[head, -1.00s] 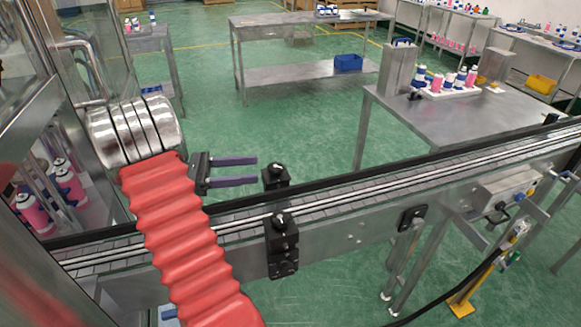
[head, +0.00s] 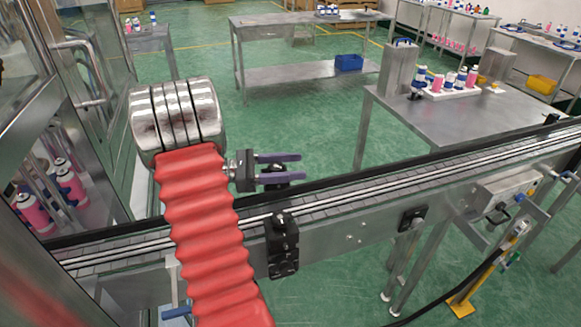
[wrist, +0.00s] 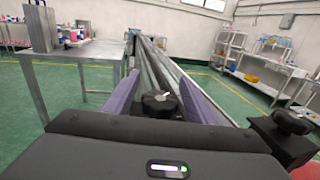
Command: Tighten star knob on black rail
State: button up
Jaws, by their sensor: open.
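A black star knob (wrist: 160,103) on a clamp block at the far side of the conveyor shows between my two purple fingers in the wrist view. In the head view my gripper (head: 302,166) is open over this far clamp and mostly hides its knob. Whether the fingers touch the knob I cannot tell. The black rail (head: 360,172) runs along the conveyor's far edge. A second star knob (head: 283,219) sits on the near-side clamp block; it also shows at the right of the wrist view (wrist: 293,120).
The conveyor (head: 400,193) crosses from lower left to upper right. A steel table (head: 440,120) with bottles on a white tray stands beyond it at right. A glass-panelled machine stands at left.

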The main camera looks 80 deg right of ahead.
jog(key=shift+c, duration=0.6)
jog(key=c, duration=0.9)
jog(key=shift+y, duration=0.3)
jog(key=shift+s+a+m+g+y, duration=0.15)
jog(key=shift+a+m+y, duration=0.1)
jog(key=shift+m+y, duration=0.65)
jog(key=shift+w+a+m+g+y, duration=0.1)
jog(key=shift+a+m+g+y, duration=0.15)
jog(key=shift+m+y, duration=0.7)
jog(key=shift+s+a+m+g+y, duration=0.1)
jog(key=shift+a+m+y, duration=0.3)
jog(key=shift+y, duration=0.95)
jog(key=shift+d, duration=0.1)
jog(key=o, duration=1)
